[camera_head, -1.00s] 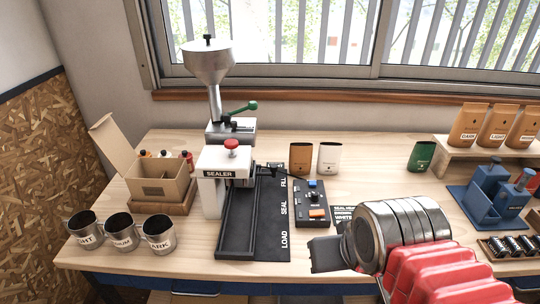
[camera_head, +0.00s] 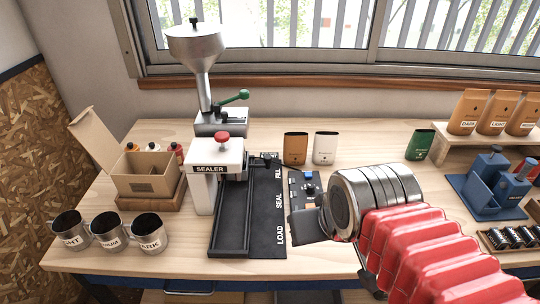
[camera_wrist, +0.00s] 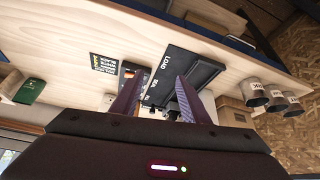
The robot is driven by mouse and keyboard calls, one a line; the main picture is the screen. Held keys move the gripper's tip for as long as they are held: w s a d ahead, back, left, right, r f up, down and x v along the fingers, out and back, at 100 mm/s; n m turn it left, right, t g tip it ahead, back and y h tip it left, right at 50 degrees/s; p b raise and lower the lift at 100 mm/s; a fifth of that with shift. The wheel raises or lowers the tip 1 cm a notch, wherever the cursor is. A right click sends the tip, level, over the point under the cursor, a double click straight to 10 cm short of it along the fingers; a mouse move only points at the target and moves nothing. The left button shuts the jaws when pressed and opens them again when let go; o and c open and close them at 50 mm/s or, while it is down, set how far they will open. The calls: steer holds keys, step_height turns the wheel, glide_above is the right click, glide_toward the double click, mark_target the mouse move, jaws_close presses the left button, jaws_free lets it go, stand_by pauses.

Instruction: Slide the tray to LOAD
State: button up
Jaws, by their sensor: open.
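The black slide track (camera_head: 231,225) runs from front to back under the white sealer (camera_head: 216,168). A dark strip (camera_head: 268,222) beside it reads LOAD at the front, SEAL in the middle and FILL at the back. The front LOAD end of the track looks empty. I cannot make out the tray clearly; a small dark part (camera_head: 262,163) shows by the FILL end.
The button panel (camera_head: 307,184) is partly hidden behind my gripper. An orange bag (camera_head: 296,148) and a white bag (camera_head: 325,148) stand behind it. Several metal cups (camera_head: 109,229) and a cardboard box (camera_head: 147,172) are at the left. A blue stand (camera_head: 490,190) is at the right.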

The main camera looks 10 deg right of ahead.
steer(key=w+r+n, duration=0.2)
steer(key=w+r, duration=0.2)
steer(key=w, duration=0.4)
steer(key=n+g+y, duration=0.2)
steer(key=n+y, duration=0.1)
steer(key=n, duration=0.2)
glide_above(268, 157)
steer(key=s+d, duration=0.3)
steer(key=s, duration=0.2)
step_height(268, 157, down, 5)
steer(key=shift+w+d+r, duration=0.1)
steer(key=shift+d+r, duration=0.05)
steer(key=shift+d, duration=0.05)
steer(key=shift+h, duration=0.3)
steer(key=x, duration=1.4)
steer(key=shift+r, duration=0.1)
steer(key=shift+c, duration=0.3)
